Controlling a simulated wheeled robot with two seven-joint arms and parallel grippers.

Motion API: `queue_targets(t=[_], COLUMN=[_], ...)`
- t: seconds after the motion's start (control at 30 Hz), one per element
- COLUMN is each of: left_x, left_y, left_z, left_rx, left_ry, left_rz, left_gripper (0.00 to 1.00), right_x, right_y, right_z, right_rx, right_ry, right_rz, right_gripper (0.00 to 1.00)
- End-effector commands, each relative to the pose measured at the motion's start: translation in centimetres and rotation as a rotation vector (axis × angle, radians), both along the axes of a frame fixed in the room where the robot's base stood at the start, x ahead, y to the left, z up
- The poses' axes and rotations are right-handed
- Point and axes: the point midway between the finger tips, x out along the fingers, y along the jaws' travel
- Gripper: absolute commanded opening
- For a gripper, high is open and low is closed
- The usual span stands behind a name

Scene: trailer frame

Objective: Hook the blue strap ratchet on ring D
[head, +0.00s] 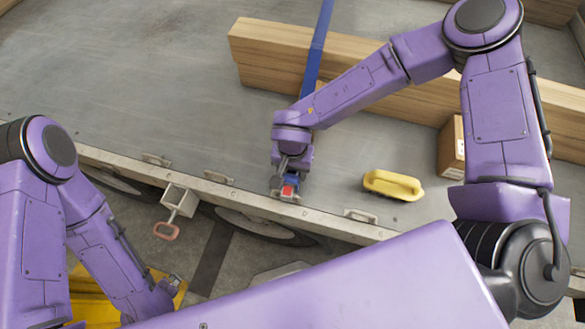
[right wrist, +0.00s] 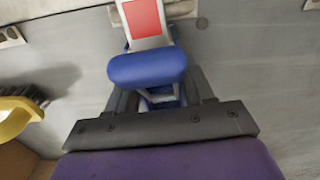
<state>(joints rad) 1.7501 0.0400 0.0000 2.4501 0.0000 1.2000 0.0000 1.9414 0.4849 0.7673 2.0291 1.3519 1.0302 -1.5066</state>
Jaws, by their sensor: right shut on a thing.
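The blue strap (head: 318,50) comes down over the wooden beams toward the trailer's edge. Its ratchet (head: 289,189), with a blue grip and a red patch, is at ring D (head: 291,199) on the edge rail. My right gripper (head: 287,180) is shut on the ratchet; in the right wrist view the blue grip (right wrist: 148,68) lies in front of the jaws, with the red patch beyond. The hook end is hidden, so I cannot tell whether it engages the ring. My left gripper (head: 172,284) is low at left, away from the strap; its jaws are too small to read.
Other rings (head: 218,177) sit along the edge rail on both sides. A yellow-handled brush (head: 392,185) lies right of the ratchet, near a cardboard box (head: 451,148). A red-handled crank (head: 167,230) hangs below the edge. The grey deck at left is clear.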

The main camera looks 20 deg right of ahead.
Motion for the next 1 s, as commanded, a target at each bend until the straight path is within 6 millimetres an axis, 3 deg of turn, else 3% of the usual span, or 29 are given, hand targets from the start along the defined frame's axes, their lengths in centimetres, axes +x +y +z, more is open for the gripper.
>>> queue_targets(t=[0.03,0.1,0.43,0.8,1.0], left_x=[0.0,0.0,0.0,0.0,0.0], left_y=[0.0,0.0,0.0,0.0,0.0], left_z=[0.0,0.0,0.0,0.5,0.5], left_rx=[0.0,0.0,0.0,0.0,0.0], left_ry=[0.0,0.0,0.0,0.0,0.0], left_rz=[0.0,0.0,0.0,0.0,0.0], left_gripper=[1.0,1.0,1.0,1.0,1.0], right_x=[0.0,0.0,0.1,0.1,0.0], right_y=[0.0,0.0,0.0,0.0,0.0], right_z=[0.0,0.0,0.5,8.5,10.5], right_rx=[0.001,0.001,0.0,0.002,0.0], right_ry=[0.0,0.0,-0.001,-0.005,0.0], right_rz=[0.0,0.0,-0.001,-0.002,0.0], right_gripper=[0.62,0.82,0.82,0.82,0.82])
